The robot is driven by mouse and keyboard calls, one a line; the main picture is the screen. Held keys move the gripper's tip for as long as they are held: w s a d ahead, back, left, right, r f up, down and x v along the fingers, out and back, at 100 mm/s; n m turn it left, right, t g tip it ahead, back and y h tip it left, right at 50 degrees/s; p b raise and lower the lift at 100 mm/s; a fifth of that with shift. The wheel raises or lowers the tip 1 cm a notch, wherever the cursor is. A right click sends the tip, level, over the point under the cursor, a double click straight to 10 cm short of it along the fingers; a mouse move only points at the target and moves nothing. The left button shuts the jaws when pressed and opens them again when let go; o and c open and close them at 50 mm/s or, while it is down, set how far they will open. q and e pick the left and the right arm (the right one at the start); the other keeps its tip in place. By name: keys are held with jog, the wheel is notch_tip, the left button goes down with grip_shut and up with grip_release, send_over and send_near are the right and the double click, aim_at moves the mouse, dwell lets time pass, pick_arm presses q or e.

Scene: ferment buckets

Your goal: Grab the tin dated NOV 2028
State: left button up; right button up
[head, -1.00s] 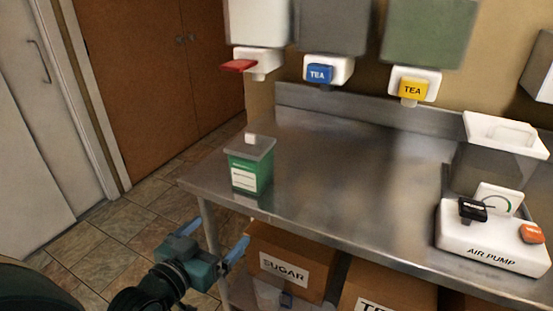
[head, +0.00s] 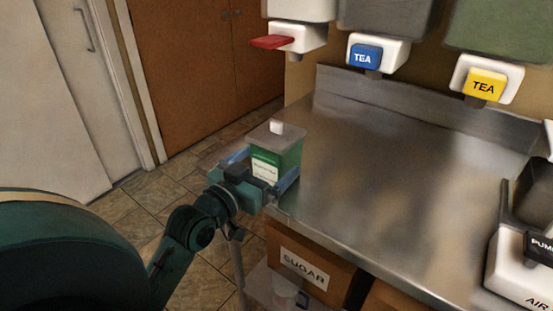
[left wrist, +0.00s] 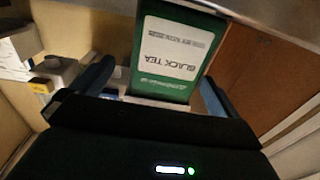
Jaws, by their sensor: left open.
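A green tin (head: 289,157) with a grey lid and white knob stands at the left end of the steel counter. In the left wrist view the tin (left wrist: 183,83) appears upside down; its white label reads BLACK TEA, and the small line that may hold a date is too blurred to read. My left gripper (head: 262,170) is open at the tin's front, with one blue finger on each side of it. The wrist view shows the fingers apart from the tin's sides. My right gripper is not in view.
The steel counter (head: 385,190) is clear right of the tin, up to the white air pump (head: 515,270). Dispensers with a red tap (head: 275,42), a blue TEA tap (head: 364,57) and a yellow TEA tap (head: 483,86) hang above. A SUGAR box (head: 308,262) sits below.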

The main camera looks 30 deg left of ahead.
pick_arm(q)
jog(key=w, duration=0.5)
jog(key=shift+w+a+f, duration=0.2)
jog(key=shift+w, duration=0.1)
jog(key=shift+c, duration=0.2)
jog(key=c, duration=1)
jog(key=shift+c, duration=0.5)
jog(key=shift+r, duration=0.1)
